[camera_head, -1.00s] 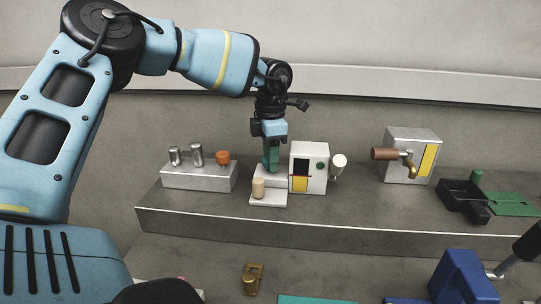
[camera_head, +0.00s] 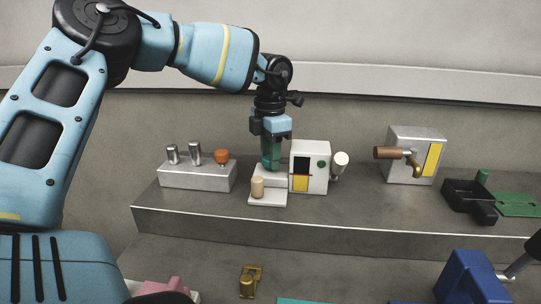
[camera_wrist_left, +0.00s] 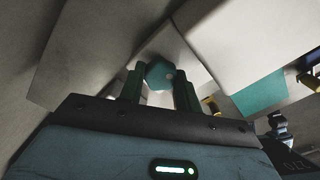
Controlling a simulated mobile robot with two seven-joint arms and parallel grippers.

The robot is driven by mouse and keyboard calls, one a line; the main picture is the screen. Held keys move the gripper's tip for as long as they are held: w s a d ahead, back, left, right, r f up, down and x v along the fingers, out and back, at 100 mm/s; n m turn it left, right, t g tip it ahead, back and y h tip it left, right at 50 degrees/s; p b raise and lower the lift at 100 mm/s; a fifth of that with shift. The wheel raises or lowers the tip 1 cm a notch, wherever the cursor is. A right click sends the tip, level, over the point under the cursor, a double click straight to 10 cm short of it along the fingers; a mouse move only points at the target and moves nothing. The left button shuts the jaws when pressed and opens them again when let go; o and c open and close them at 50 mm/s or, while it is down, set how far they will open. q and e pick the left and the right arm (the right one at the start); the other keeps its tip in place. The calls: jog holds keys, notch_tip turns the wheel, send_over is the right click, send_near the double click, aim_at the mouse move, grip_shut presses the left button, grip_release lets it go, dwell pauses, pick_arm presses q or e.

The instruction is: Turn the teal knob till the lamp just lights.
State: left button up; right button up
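The teal knob (camera_wrist_left: 160,74) shows in the left wrist view as a faceted cap with a small pale spot. In the head view my fingers hide it. It belongs to a low white stepped fixture (camera_head: 268,200). A cream cylinder (camera_head: 257,187), possibly the lamp, stands on its front step and shows no clear glow. My left gripper (camera_head: 271,163) points down over the rear step. Its dark green fingers (camera_wrist_left: 158,88) stand apart on either side of the knob, with a small gap on the left; contact on the right is unclear. My right gripper is out of view.
A white box (camera_head: 310,183) with a yellow panel stands close to the right of the fixture. A metal block (camera_head: 195,178) with posts and an orange cap stands to the left. A tap box (camera_head: 405,140) and a black tray (camera_head: 468,195) are farther right. The shelf front is clear.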

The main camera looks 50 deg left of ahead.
pick_arm(q)
jog(key=o, duration=0.4)
jog(key=shift+o, duration=0.2)
jog(key=shift+r, duration=3.95)
jog(key=shift+f, duration=0.1)
